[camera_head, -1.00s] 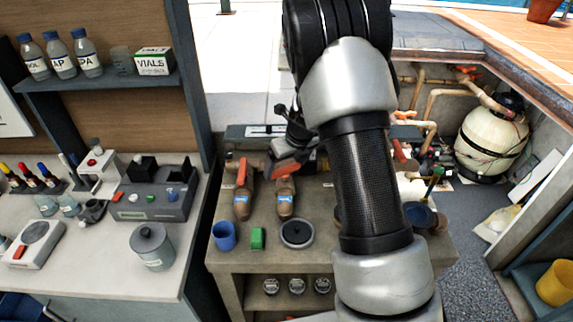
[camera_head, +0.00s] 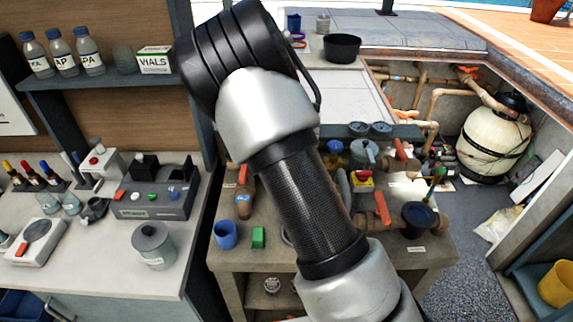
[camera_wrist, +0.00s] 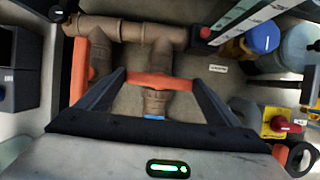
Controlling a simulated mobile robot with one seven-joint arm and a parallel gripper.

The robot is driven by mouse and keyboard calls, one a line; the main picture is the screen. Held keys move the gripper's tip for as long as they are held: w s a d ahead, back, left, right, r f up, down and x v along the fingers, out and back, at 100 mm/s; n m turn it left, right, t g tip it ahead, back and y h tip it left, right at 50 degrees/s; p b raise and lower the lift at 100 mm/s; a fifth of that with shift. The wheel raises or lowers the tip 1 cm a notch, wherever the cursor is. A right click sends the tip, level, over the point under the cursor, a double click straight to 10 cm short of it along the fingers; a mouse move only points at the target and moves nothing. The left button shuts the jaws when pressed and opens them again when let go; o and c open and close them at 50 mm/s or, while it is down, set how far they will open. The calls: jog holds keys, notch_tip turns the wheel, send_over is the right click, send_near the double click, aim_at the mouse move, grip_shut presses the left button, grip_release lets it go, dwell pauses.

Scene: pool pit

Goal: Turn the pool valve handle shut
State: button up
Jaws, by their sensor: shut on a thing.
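In the wrist view my gripper (camera_wrist: 156,79) has its two fingers at the ends of an orange valve handle (camera_wrist: 150,81). The handle spans from finger to finger and lies crosswise over its brown pipe, which carries a blue band (camera_wrist: 155,117). A second orange handle (camera_wrist: 80,68) is left of it and runs along its own pipe; it also shows in the head view (camera_head: 243,173). In the head view my arm hides my gripper and the held handle.
Brown pipes (camera_wrist: 118,29) join the two valves at the top of the wrist view. A yellow and red switch (camera_wrist: 277,123) is at right. On the bench a blue cup (camera_head: 225,234) and a green block (camera_head: 258,238) stand in front of the valves. More orange handles (camera_head: 382,207) are right of my arm.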

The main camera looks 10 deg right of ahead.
dwell(0.3)
jog(key=o, duration=0.8)
jog(key=shift+c, duration=0.2)
jog(key=v, duration=1.7)
jog(key=shift+r, duration=0.25)
jog(key=shift+s, duration=0.1)
